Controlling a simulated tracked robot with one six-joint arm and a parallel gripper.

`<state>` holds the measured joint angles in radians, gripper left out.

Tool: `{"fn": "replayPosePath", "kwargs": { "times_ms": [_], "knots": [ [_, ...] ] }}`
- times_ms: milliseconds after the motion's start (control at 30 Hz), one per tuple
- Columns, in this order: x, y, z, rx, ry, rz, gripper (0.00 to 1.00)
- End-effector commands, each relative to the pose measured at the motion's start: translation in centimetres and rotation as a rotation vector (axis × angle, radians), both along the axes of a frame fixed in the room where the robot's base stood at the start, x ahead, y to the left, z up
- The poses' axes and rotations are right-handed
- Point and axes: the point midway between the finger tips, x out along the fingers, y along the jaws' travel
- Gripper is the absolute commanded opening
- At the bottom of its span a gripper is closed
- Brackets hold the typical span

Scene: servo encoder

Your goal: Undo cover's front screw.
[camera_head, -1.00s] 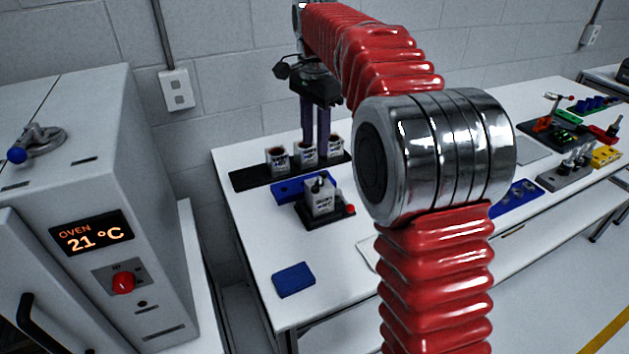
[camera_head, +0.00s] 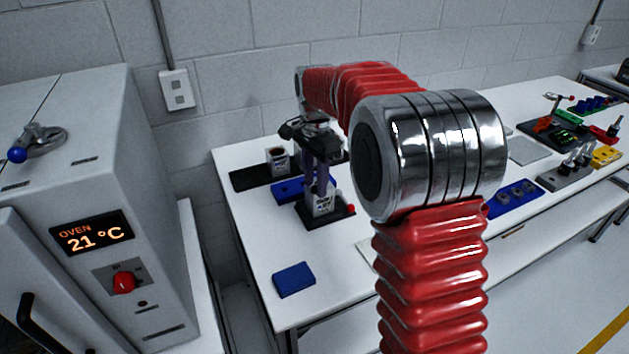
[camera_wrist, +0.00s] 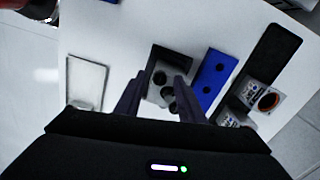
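The grey servo unit (camera_head: 323,203) with a printed label stands in a black fixture (camera_head: 318,220) on the white bench. My gripper (camera_head: 317,188) points down over it, and its fingers hide much of the unit's top. In the wrist view my gripper (camera_wrist: 160,80) has its two dark fingers apart, on either side of the servo unit (camera_wrist: 154,94). Dark round features show on the unit's top between the fingers. I cannot tell which is the front screw, or whether the fingers touch anything.
A blue holed tray (camera_wrist: 217,72) lies beside the fixture. A black tray (camera_head: 250,178) with labelled cups (camera_head: 277,161) is behind it. A red knob (camera_head: 351,209) sticks out from the fixture. A blue block (camera_head: 294,279) lies at the front left. The oven (camera_head: 150,200) stands left.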

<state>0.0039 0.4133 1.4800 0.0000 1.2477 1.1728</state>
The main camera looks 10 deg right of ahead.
Motion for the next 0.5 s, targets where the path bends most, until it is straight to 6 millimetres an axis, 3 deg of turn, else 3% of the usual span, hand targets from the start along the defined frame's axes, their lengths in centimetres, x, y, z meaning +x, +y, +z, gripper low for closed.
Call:
{"fn": "replayPosePath", "kwargs": {
  "times_ms": [267, 500],
  "knots": [
    [-0.01, -0.03, -0.09, 0.000, 0.000, 0.000, 0.35],
    [-0.01, -0.05, -0.08, 0.000, 0.000, -0.001, 0.18]
  ]
}}
